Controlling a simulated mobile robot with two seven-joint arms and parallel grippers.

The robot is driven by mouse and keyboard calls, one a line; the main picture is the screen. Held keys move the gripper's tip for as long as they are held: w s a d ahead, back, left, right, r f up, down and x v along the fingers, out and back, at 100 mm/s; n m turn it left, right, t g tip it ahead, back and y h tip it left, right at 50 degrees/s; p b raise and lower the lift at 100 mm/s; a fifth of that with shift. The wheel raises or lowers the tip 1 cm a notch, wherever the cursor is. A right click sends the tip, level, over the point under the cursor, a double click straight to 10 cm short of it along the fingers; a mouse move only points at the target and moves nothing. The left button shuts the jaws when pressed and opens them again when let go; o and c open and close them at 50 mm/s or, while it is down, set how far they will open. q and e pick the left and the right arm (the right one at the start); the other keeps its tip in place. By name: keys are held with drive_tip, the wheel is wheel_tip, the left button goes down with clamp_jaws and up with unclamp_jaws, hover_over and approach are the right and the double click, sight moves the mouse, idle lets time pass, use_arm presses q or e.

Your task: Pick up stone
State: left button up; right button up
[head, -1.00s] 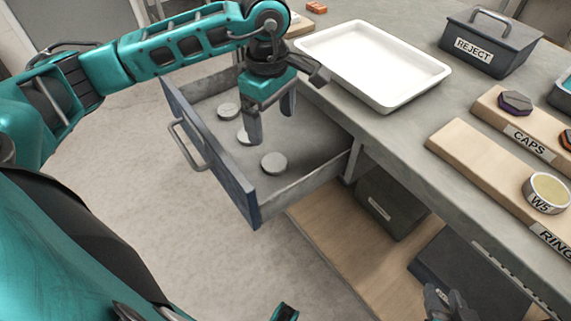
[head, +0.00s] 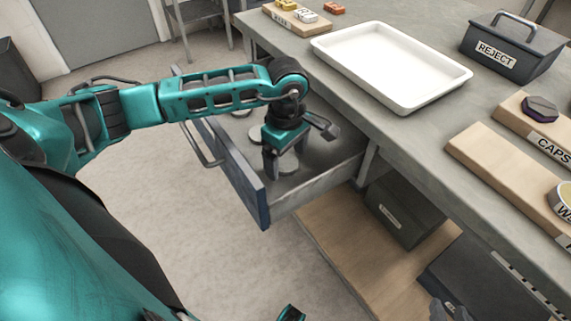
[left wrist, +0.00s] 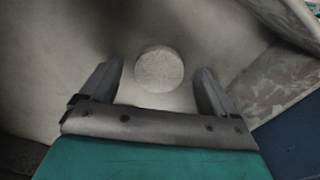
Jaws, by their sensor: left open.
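Several round, flat grey stones lie in the open drawer (head: 245,178). The nearest stone (head: 288,168) is partly hidden behind my left gripper (head: 285,157). A second stone (head: 256,134) and another at the far end (head: 238,112) are partly covered by my arm and gripper. My left gripper is inside the drawer, open and pointing down, just over the nearest stone. In the left wrist view one stone (left wrist: 159,69) sits between the two open fingers (left wrist: 160,76), apart from both. A dark piece at the bottom right edge (head: 440,311) may be my right gripper, mostly cut off.
The drawer's front panel and side walls stand close around the gripper. On the bench are a white tray (head: 345,69), a REJECT box (head: 508,65) and wooden label boards (head: 500,155). Dark bins (head: 402,212) stand on the shelf below.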

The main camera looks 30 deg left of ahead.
use_arm(q)
drive_tip(key=shift+f, duration=0.25)
drive_tip(key=c, duration=1.2)
drive_tip(key=shift+r, duration=0.15)
